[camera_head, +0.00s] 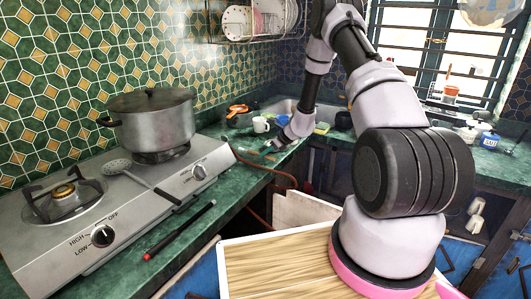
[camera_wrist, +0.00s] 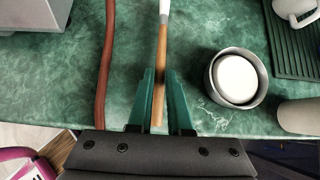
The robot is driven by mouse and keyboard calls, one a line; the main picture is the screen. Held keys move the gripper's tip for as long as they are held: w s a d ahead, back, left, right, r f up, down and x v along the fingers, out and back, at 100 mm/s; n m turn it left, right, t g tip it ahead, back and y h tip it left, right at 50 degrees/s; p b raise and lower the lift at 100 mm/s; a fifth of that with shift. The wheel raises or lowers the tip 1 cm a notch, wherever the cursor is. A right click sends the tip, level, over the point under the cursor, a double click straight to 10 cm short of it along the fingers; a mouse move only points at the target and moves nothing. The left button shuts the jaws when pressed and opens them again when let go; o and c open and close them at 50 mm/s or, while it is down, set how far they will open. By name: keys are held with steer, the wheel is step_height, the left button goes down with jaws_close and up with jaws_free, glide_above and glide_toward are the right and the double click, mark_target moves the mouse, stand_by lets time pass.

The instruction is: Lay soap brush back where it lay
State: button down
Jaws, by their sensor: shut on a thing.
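The soap brush (camera_wrist: 161,55) has a wooden handle and a white part that runs out of the top of the wrist view. My gripper (camera_wrist: 162,75) is shut on its wooden handle, with a teal finger on each side. The brush points away from the gripper over the green marble counter (camera_wrist: 205,30). I cannot tell whether it touches the counter. In the head view my gripper (camera_head: 270,147) is low over the counter, right of the hotplate, and the brush is too small there to make out clearly.
A grey bowl (camera_wrist: 262,93) with a white round piece stands right of the brush. A white mug (camera_wrist: 295,7), a dark ribbed mat (camera_wrist: 287,45) and a grey cylinder (camera_wrist: 300,116) are further right. A red hose (camera_wrist: 106,60) runs on the left. The hotplate (camera_head: 130,205) carries a pot (camera_head: 152,122).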

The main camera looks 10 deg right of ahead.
steer(key=shift+f, duration=0.4)
steer(key=c, duration=0.8)
jaws_free()
steer(key=shift+o, duration=0.2)
